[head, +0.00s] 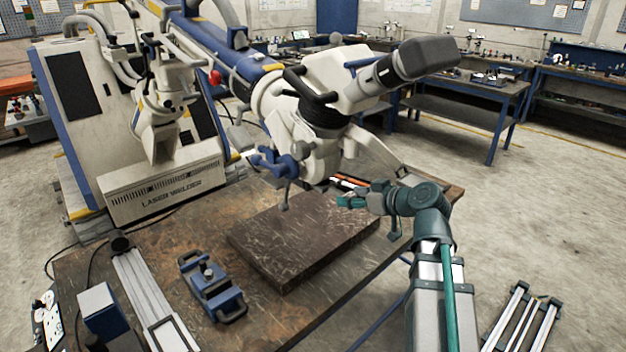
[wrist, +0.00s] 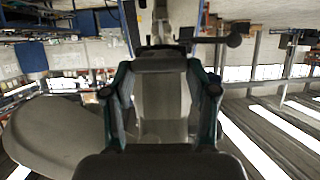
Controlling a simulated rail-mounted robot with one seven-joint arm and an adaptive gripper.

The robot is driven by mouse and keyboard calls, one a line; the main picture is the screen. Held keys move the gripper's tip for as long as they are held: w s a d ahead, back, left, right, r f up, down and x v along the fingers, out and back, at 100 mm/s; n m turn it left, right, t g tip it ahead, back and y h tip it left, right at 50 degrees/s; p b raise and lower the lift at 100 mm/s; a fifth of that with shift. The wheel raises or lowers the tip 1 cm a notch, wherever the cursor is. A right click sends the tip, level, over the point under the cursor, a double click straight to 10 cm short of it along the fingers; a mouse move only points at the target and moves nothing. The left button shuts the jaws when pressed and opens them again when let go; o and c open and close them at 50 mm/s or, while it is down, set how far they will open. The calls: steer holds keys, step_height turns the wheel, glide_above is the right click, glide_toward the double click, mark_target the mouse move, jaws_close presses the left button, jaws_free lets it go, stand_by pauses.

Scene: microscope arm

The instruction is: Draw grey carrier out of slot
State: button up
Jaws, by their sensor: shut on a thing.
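In the wrist view a grey, flat-faced piece (wrist: 160,95), which I take for the grey carrier, lies between the two teal fingers of my gripper (wrist: 160,90). The fingers are shut on its sides. In the head view my gripper (head: 350,201) is just below and right of the microscope head (head: 325,150), above the table's far right part. The carrier cannot be made out clearly there. The slot is not clearly seen in either view, so I cannot tell how far in the carrier sits.
A dark scratched slab (head: 300,240) lies on the brown table (head: 150,250) below my gripper. A blue clamp-like fixture (head: 211,287) and a metal rail (head: 150,295) stand at front left. The laser welder (head: 165,185) stands behind left.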

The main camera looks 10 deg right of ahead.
steer(key=shift+s+d+b, duration=0.2)
steer(key=shift+s+d, duration=0.45)
steer(key=shift+s, duration=0.35)
steer(key=shift+s+d+b, duration=0.2)
steer(key=shift+s+d, duration=0.45)
steer(key=shift+s, duration=0.3)
